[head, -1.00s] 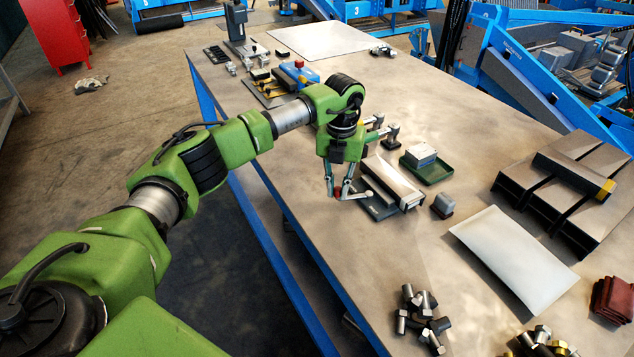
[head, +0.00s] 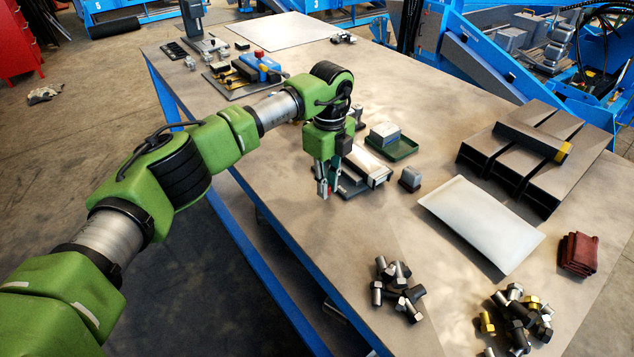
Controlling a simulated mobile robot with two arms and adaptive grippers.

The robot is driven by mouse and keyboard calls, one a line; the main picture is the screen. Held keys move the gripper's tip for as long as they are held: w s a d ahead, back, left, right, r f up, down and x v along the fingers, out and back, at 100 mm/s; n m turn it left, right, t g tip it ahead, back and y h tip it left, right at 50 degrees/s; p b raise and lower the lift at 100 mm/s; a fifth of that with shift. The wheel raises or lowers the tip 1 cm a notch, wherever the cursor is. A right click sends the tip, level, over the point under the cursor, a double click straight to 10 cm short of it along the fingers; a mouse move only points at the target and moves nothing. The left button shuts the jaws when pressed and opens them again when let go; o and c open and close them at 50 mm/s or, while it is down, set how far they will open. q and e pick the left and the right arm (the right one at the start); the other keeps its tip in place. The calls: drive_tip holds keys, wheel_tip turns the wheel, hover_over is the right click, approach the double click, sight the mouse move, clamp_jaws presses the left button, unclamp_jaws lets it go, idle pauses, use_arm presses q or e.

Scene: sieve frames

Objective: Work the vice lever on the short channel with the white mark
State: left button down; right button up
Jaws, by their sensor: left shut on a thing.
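A short pale channel (head: 368,166) lies in the small dark vice (head: 352,190) near the table's left edge. I cannot make out a white mark on it. My left gripper (head: 325,191) points down at the vice's near left side, its fingers drawn together on a small red-tipped part that looks like the vice lever. The fingers hide most of that part, so its angle cannot be told. My right gripper is not in view.
A green tray (head: 403,149) with a pale block and a small grey block (head: 410,180) are close on the right. Bare tabletop lies in front of the vice.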

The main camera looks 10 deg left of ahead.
use_arm(q)
drive_tip(key=shift+w+d+r+n, duration=0.1)
drive_tip(key=shift+d+n, duration=1.2)
drive_tip(key=shift+n, duration=0.4)
drive_tip(key=c, duration=2)
unclamp_jaws()
wheel_tip(320, 180, up, 12)
